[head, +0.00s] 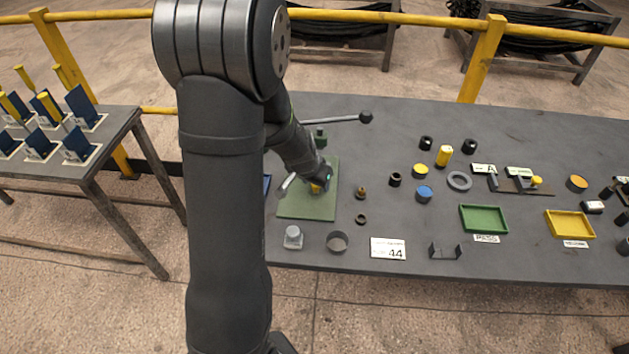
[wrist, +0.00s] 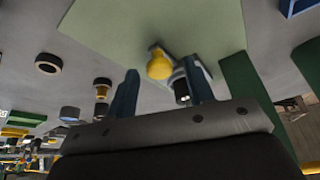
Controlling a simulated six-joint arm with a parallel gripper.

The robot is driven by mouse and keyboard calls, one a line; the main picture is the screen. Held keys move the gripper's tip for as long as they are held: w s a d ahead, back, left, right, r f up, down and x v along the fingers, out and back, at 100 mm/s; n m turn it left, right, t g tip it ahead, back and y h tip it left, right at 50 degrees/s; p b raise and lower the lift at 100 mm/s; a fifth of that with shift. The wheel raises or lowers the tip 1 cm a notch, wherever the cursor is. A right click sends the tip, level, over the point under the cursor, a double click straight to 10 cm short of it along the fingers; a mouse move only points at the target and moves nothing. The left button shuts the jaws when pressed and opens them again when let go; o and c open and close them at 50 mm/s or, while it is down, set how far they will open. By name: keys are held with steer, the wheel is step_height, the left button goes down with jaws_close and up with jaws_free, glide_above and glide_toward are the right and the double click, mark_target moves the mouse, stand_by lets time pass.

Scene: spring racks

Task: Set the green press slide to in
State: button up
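The green press has a flat green base plate (head: 293,208) and a green post (head: 320,137) behind my arm. A long lever with a dark ball end (head: 366,117) reaches right from it. A small yellow knob (head: 315,188) shows low over the plate, partly hidden by my gripper (head: 323,180). In the wrist view the yellow knob (wrist: 160,66) sits on a grey fitting over the green plate (wrist: 120,25). My gripper (wrist: 159,68) is open, its two dark blue fingers apart with the knob seen between their tips. I cannot tell whether they touch it, or the slide's position.
Small rings and bushings (head: 361,193) stand just right of the plate. A grey block (head: 293,237), a cup (head: 337,242) and a white card (head: 388,248) lie in front. A green tray (head: 484,219) and yellow tray (head: 570,224) are further right.

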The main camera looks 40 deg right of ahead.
jaws_close()
steer(key=shift+w+d+r, duration=0.1)
steer(key=shift+w+d, duration=1.15)
steer(key=shift+w, duration=0.05)
steer(key=shift+o, duration=0.5)
jaws_free()
steer(key=v, duration=1.7)
steer(key=shift+a, duration=0.15)
steer(key=shift+s, duration=0.1)
steer(key=x, duration=1.7)
